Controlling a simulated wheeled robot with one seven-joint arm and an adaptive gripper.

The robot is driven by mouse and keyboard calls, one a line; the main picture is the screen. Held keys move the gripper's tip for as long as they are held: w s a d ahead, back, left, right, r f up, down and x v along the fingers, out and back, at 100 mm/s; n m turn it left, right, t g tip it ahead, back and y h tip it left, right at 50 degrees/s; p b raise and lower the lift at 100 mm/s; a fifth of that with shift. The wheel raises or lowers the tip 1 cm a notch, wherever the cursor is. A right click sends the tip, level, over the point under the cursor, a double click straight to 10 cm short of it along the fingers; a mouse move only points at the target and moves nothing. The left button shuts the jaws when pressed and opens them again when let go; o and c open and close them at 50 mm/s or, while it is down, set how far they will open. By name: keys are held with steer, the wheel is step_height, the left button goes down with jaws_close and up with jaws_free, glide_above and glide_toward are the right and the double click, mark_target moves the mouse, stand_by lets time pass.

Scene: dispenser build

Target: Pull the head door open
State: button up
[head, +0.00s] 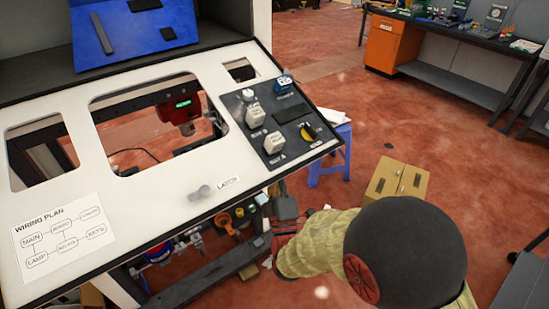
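A large white panel (152,190) with dark edges and several cut-outs lies tilted across the left of the head view. It appears to be the head door, but I cannot tell for sure. A small grey knob (201,192) stands near its lower edge. My arm comes in from the lower right in a yellow-green sleeve. My gripper (284,210) is small and dark at the arm's far end, just below and right of the panel's lower edge, apart from the knob. Its fingers are too small and partly hidden, so I cannot tell whether they are open.
A black control plate (280,122) with switches sits on the panel's right part. A blue board (132,35) stands above. Frame bars and parts show below the panel. A blue stool (330,168) and a cardboard box (396,184) stand to the right. Open red floor lies beyond.

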steer(key=shift+c, duration=0.4)
jaws_close()
